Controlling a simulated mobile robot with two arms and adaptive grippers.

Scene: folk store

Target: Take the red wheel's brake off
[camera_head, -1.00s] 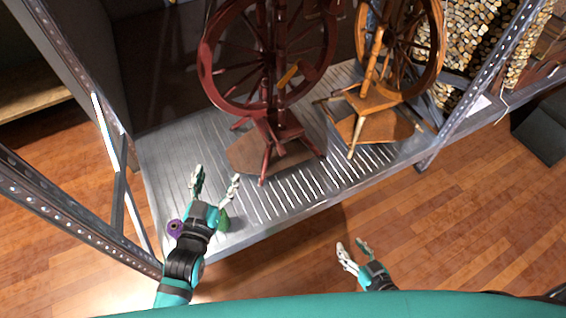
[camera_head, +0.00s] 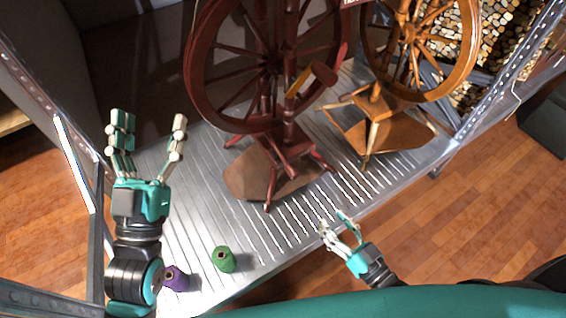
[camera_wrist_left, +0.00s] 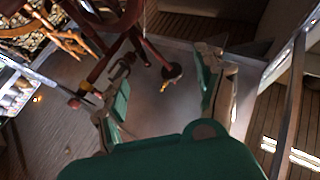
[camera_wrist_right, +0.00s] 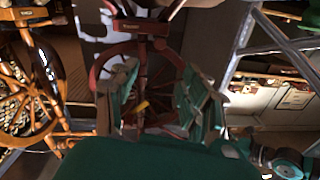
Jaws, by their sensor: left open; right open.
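The red spinning wheel (camera_head: 193,75) stands on the ribbed metal shelf, dark red with a spoked wheel and splayed legs. A yellow-orange piece (camera_head: 299,82) and a dark red paddle-like part (camera_head: 327,73) show at its front; I cannot tell which part is the brake. My left gripper (camera_head: 150,135) is open and empty, raised over the shelf left of the red wheel. My right gripper (camera_head: 337,228) is open and empty at the shelf's front edge. The right wrist view shows the red wheel (camera_wrist_right: 98,72) partly behind my open fingers.
A lighter wooden spinning wheel (camera_head: 376,105) stands right of the red one. A green spool (camera_head: 224,260) and a purple spool (camera_head: 177,279) sit at the shelf's front left. Metal shelf posts (camera_head: 507,78) stand at both sides. Bare shelf (camera_head: 200,205) lies left of the red wheel.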

